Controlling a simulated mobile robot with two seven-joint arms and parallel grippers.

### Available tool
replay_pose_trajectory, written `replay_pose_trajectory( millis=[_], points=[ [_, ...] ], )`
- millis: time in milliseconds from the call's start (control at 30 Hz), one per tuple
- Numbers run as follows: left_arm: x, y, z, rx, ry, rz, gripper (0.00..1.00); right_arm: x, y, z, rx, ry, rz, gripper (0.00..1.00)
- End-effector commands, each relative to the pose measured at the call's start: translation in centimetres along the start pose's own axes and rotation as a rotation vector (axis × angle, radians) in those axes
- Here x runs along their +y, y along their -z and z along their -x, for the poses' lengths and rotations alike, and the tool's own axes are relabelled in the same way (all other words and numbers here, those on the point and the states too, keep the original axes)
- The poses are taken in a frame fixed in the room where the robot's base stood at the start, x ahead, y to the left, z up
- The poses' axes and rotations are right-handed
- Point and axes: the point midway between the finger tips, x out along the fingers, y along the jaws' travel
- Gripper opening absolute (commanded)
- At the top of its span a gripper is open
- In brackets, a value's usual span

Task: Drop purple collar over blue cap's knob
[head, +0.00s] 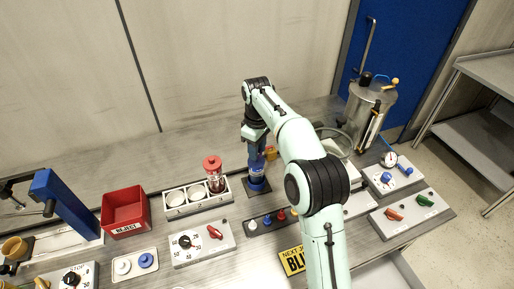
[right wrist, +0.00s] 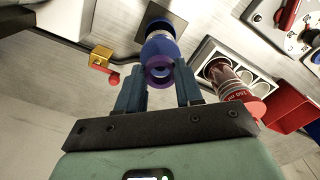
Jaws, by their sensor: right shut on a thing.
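My right gripper (right wrist: 159,80) is shut on the purple collar (right wrist: 158,74), a translucent ring held between the fingertips. In the right wrist view the blue cap (right wrist: 161,47) lies just beyond the ring and partly overlaps it. Its knob cannot be made out clearly, so I cannot tell whether the collar touches it. In the head view my right gripper (head: 253,143) points down above the blue-and-dark bottle (head: 257,172) standing on a dark square plate (head: 257,188). The collar cannot be made out in the head view. My left gripper is not in view.
A white tray (head: 228,192) with a red-capped bottle (head: 214,172) stands left of the blue bottle. A red bin (head: 125,213) is further left. A gold block with a red knob (right wrist: 102,58) is close by. A metal drum (head: 370,108) stands back right.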

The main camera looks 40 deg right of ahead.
Motion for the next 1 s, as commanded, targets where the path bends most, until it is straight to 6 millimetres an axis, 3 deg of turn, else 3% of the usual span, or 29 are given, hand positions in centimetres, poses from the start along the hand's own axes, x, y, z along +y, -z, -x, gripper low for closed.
replay_pose_trajectory(
  millis=[1000],
  points=[
    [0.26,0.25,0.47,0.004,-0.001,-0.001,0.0,0.0,0.02,-0.01,0.0,0.0,0.0,0.08]
  ],
)
